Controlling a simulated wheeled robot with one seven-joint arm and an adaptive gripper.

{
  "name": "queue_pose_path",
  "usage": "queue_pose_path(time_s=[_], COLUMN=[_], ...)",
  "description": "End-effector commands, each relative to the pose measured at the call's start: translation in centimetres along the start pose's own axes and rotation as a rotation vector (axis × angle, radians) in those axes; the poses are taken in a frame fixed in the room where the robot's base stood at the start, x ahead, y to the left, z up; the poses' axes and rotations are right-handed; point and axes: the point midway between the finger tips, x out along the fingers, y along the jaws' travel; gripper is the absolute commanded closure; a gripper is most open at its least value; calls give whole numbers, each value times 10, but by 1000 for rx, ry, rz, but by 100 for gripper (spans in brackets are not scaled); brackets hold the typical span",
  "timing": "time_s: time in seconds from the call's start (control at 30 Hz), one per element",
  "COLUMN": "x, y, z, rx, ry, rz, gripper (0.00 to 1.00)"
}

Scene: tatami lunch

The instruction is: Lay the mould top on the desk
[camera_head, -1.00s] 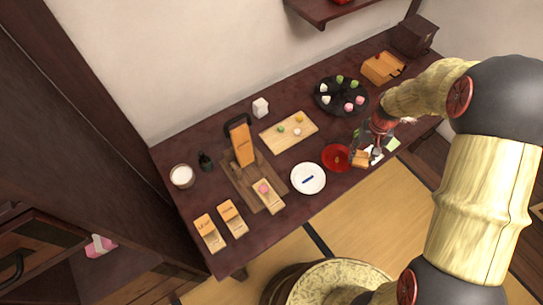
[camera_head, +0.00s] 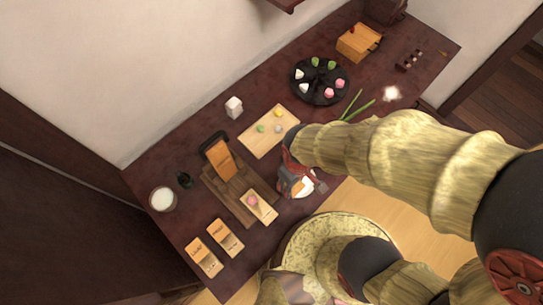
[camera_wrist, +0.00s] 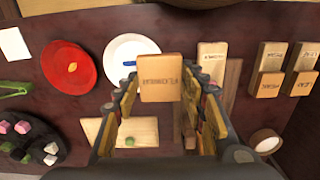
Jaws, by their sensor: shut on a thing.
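My gripper (camera_wrist: 165,95) is shut on a light wooden block with dark lettering (camera_wrist: 160,80), which seems to be the mould top. In the head view my gripper (camera_head: 297,182) is over the front middle of the dark wooden desk (camera_head: 175,150), right of a small board with a pink sweet (camera_head: 260,205). The block is held level with its lettered face toward the wrist camera. In the head view it is mostly hidden by the gripper, and its height above the desk is hard to tell.
In the wrist view a red dish (camera_wrist: 60,60) and white plate (camera_wrist: 118,50) lie near the block. Lettered wooden pieces (camera_head: 225,238) stand at the front left. A cutting board (camera_head: 258,146), black sweets tray (camera_head: 300,90) and white cup (camera_head: 162,200) also occupy the desk.

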Motion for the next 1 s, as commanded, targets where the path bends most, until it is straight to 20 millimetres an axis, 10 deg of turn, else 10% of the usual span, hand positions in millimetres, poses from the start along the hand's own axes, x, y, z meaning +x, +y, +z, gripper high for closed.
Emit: queue_pose_path(time_s=[0.6,1.0], x=[66,95], y=[26,34], z=[-100,-128], rx=[-10,-10], ry=[-3,0], rz=[-1,0], gripper=[83,83])
